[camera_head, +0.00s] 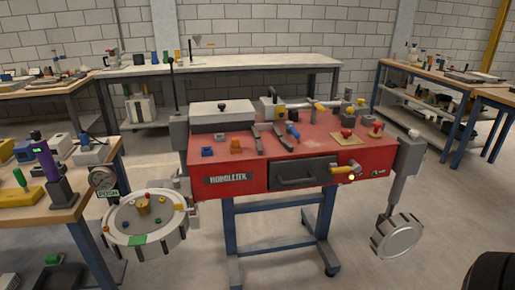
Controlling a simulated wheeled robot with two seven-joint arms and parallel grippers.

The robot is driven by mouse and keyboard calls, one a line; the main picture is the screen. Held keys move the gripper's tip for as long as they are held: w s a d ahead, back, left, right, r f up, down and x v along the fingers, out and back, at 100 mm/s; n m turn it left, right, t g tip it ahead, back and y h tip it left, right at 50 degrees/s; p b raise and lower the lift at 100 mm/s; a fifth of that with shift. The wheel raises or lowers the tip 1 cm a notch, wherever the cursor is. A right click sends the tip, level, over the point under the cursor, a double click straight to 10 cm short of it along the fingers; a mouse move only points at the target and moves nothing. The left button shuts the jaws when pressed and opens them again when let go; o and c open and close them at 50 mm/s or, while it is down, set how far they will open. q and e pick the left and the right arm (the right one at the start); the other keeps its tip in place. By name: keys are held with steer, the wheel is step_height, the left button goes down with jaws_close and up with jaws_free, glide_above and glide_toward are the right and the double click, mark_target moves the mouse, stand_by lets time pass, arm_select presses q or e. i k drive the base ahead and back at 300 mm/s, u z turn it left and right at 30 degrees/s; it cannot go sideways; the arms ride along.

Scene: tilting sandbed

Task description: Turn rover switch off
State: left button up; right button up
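No switch labelled as the rover's can be made out. A red bench unit (222,157) stands in the middle on blue legs. Its front right corner carries a small yellow part (356,168) beside a glowing pale spot (351,178), and a small green mark (377,172) to the right. A red knob on a yellow plate (346,138) and another red knob (376,129) sit on its top right. Which of these is a switch, and its on or off state, is too small to tell. Neither of my grippers is in view.
A round white tray (118,232) hangs at the unit's left, a round grey drum (398,238) at its right. A cluttered wooden table (62,212) stands at left. Part of a black wheel (495,272) shows at lower right.

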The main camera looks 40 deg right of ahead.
mark_target(346, 132)
steer(key=z, duration=2.7)
steer(key=i, duration=2.05)
steer(key=u, duration=2.9)
